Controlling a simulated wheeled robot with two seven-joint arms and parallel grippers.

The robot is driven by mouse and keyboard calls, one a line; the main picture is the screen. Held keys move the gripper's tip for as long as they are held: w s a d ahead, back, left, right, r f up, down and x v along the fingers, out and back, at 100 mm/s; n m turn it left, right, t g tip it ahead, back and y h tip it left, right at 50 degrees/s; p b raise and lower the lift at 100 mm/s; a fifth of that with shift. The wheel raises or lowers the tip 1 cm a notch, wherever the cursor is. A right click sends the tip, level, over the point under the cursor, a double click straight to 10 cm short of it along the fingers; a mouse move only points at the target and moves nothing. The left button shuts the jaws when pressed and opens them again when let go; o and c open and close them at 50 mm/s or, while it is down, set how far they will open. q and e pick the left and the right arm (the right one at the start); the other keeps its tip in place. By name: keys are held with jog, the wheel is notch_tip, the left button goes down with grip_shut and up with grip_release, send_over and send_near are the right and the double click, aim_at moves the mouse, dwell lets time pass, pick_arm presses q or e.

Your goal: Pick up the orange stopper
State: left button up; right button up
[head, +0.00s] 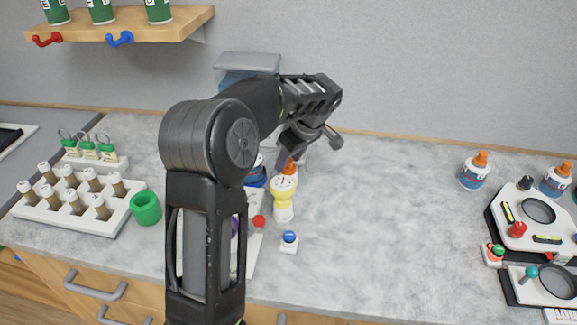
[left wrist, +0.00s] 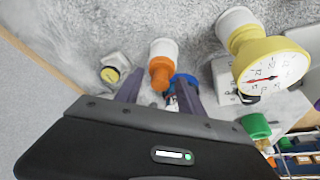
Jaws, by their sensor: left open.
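The orange stopper (left wrist: 160,72) sits on a white bottle (left wrist: 164,48) in the left wrist view. It lies in front of the gap between the two dark fingers of my left gripper (left wrist: 160,92), which is open; I cannot tell whether they touch it. In the head view the orange stopper (head: 289,168) shows just below my left gripper (head: 288,154), behind a yellow dial gauge (head: 284,188). My left arm and hand hide part of the area around it. My right gripper is not in view.
The yellow gauge (left wrist: 270,64) stands close to the bottle. Bottles with orange tops (head: 474,172) stand at the right. The counter's right middle is clear.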

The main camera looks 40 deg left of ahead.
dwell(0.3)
pick_arm(q)
grip_shut()
dwell(0.3)
